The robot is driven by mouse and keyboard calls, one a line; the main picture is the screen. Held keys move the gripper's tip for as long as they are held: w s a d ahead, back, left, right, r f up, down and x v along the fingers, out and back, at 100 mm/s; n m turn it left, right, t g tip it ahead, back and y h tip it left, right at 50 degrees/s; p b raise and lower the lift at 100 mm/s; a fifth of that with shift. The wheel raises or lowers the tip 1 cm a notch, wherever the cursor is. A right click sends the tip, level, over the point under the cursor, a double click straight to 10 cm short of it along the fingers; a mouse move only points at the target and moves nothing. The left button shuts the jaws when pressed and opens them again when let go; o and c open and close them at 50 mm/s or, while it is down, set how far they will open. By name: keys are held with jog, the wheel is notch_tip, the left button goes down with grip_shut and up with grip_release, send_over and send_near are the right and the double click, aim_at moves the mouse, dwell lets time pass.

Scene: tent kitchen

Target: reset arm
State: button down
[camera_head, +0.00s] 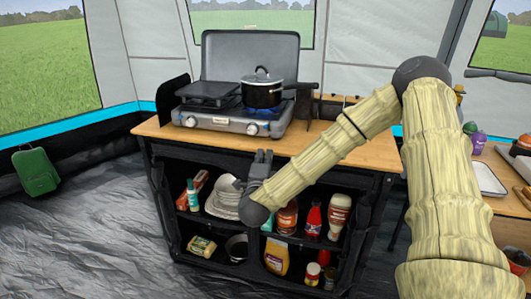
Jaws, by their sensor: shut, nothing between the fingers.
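My arm reaches in from the right, bends high at its elbow and slopes down to the left. My gripper (263,157) is at its end, pointing up, in front of the front edge of the wooden counter (330,150). It is shut and empty. It appears in front of the upper shelf of the black cabinet (255,235), and the wrist hides part of the shelf contents.
A camp stove (215,121) with a black pot (262,93) stands on the counter; a blue flame shows under the pot. A side table with a white tray (487,179) is at right.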

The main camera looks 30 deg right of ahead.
dwell(0.8)
jog(key=s+a+f+n+y, duration=0.3)
jog(key=a+f+n+y, duration=0.65)
jog(key=f, duration=0.75)
jog(key=s+a+f+n+g+y, duration=0.1)
jog(key=s+a+f+n+g, duration=0.3)
jog(key=s+f, duration=0.4)
jog(key=s+a+f+n+g+y, duration=0.2)
jog(key=s+a+f+n, duration=0.2)
jog(key=s+a+f, duration=0.4)
jog(key=s+f+n+g, duration=0.4)
jog(key=s+f+g, duration=0.15)
jog(key=s, duration=0.75)
jog(key=s+f+n+g, duration=0.4)
jog(key=s+f, duration=0.2)
jog(key=s, duration=0.6)
notch_tip(320, 180, up, 12)
jog(key=p, duration=1.2)
jog(key=shift+w+d+r, duration=0.15)
